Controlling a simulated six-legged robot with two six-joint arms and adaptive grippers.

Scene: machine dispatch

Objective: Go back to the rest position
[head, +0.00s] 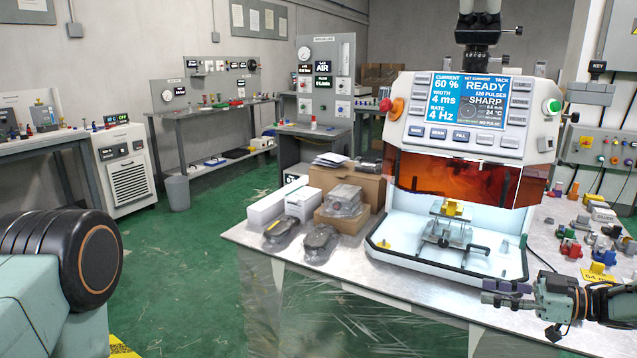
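My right gripper (507,293) comes in from the right edge, at the front right of the workbench (395,291). Its two dark fingers point left and lie close to each other. I see no object held between them, but their gap is too small to read. The gripper is in front of the welding machine (455,150) and apart from it. My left gripper is out of view.
Boxes (304,203) and two dark wrapped parts (318,241) lie on the bench's left side. Small coloured parts (570,249) and a yellow sign (598,272) stand near my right arm. The green floor (195,270) is clear to the left.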

